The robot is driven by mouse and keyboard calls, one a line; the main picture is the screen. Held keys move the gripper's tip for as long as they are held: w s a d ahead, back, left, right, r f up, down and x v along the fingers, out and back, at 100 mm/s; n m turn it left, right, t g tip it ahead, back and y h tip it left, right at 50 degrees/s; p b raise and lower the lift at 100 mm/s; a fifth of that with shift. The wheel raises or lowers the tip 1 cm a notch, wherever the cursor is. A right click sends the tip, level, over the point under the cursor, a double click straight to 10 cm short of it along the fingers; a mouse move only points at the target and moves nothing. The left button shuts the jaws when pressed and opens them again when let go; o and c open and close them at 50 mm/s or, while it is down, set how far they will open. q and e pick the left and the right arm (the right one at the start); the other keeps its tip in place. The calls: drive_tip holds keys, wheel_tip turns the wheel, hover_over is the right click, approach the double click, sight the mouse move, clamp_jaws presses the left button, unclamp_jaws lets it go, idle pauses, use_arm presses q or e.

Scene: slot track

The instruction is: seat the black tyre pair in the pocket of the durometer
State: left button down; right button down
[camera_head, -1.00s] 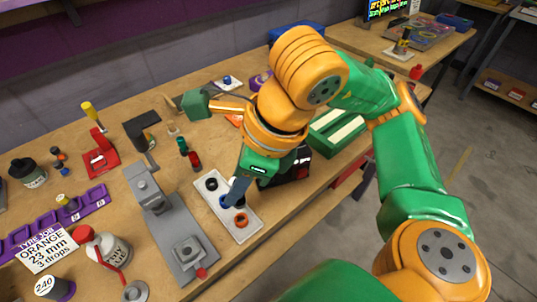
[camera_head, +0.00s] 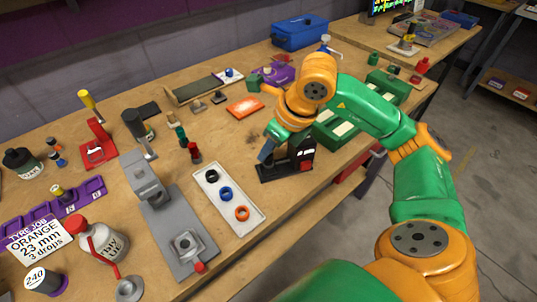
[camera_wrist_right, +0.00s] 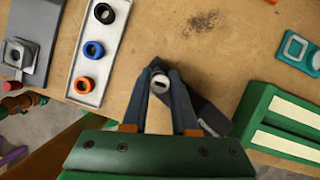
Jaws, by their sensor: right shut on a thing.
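The black tyre pair (camera_head: 211,176) sits at the far end of a white tray (camera_head: 248,228), with a blue pair (camera_head: 226,194) and an orange pair (camera_head: 242,213) beside it. The black pair also shows in the right wrist view (camera_wrist_right: 104,13). A black instrument on a flat base (camera_head: 301,150), which looks like the durometer, stands right of the tray. Its pocket cannot be made out. My right gripper (camera_head: 264,157) is over the left end of that base. Its fingers are shut on a small pale round-ended thing (camera_wrist_right: 160,81), largely hidden. My left gripper is not in view.
A grey press (camera_head: 173,225) stands left of the tray. Green boxes (camera_head: 340,130) stand close behind and right of the instrument. Bare table lies between tray and instrument.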

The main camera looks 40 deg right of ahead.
wheel_tip(320, 180, down, 2)
drive_tip(key=shift+f, duration=0.1)
drive_tip(key=c, duration=0.7)
unclamp_jaws()
drive_tip(key=shift+r, duration=0.35)
drive_tip(key=p+v, duration=0.1)
drive_tip(key=v, duration=1)
drive_tip(key=shift+s+d+r, duration=0.1)
drive_tip(key=shift+s+r, duration=0.05)
drive_tip(key=shift+r, duration=0.2)
